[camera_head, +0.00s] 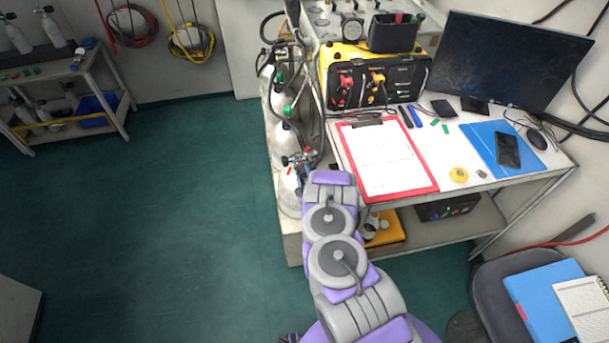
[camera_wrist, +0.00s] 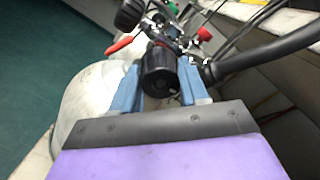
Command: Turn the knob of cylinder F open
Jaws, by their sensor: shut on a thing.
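In the wrist view, the blue fingers of my gripper (camera_wrist: 160,76) stand on both sides of a black, round knob (camera_wrist: 158,82) and are shut on it. The knob sits on the valve at the top of a pale grey cylinder (camera_wrist: 82,105). In the head view this is the nearest cylinder (camera_head: 288,194) of a row to the left of the desk. My arm hides part of it and the fingers there. I can read no letter on it.
A red lever (camera_wrist: 121,44), another black knob (camera_wrist: 130,14) and a thick black hose (camera_wrist: 262,54) are close around my gripper. The desk with a red clipboard (camera_head: 432,188) and a yellow air panel (camera_head: 326,66) stands just right. Open green floor (camera_head: 170,220) lies left.

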